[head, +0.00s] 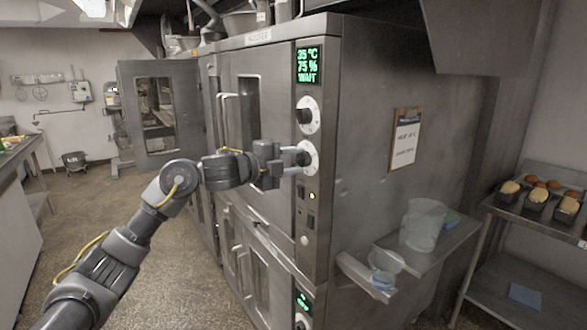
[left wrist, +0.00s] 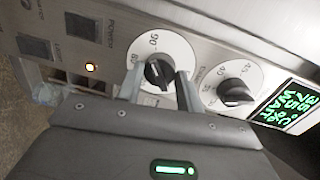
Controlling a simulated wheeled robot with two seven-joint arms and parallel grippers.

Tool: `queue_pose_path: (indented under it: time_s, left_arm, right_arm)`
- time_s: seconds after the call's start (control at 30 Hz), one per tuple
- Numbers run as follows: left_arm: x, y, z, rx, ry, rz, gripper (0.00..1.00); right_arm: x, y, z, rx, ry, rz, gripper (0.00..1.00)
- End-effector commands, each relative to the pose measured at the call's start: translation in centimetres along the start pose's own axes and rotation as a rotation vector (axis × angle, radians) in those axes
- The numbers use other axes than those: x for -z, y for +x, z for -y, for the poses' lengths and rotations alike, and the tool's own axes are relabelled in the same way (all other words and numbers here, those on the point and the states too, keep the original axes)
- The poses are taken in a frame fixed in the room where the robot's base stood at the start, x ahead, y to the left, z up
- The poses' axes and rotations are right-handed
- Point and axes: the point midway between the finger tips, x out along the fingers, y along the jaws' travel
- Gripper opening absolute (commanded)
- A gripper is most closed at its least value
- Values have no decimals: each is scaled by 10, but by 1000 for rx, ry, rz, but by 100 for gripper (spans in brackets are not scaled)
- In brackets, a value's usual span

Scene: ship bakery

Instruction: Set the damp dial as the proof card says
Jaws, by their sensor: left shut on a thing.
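The proofer's control strip carries two white dials with black knobs. My left gripper (head: 293,160) is shut on the knob of the lower one, the damp dial (head: 309,154). The upper dial (head: 308,115) is free, and also shows in the left wrist view (left wrist: 236,92). The green display (head: 308,66) reads 35 °C, 75 % and WAIT. The proof card (head: 405,140) hangs on the proofer's side; its writing is too small to read surely.
The proofer (head: 380,75) fills the middle, with a lit amber lamp (head: 311,196) below the dials. A side shelf (head: 440,250) holds a clear tub (head: 422,224) and a smaller container (head: 385,265). A rack with loaves (head: 537,195) stands right.

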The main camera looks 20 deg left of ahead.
Motion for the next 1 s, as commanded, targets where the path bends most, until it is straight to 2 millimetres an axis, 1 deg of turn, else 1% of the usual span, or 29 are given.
queue_pose_path:
  time_s: [0.03,0.33,0.87,0.9,1.0]
  left_arm:
    - [0,0,-3,-1,25,3,13]
    - [0,0,-2,2,127,9,13]
    - [0,0,-1,2,147,10,13]
    - [0,0,-1,2,147,10,40]
    - [0,0,-1,3,146,10,53]
  right_arm:
    - [0,5,0,0,0,0,36]
    - [-1,12,2,2,1,0,36]
    - [-1,13,3,3,1,-1,36]
    - [-1,13,3,3,1,-1,36]
    - [-1,13,3,3,1,-1,36]
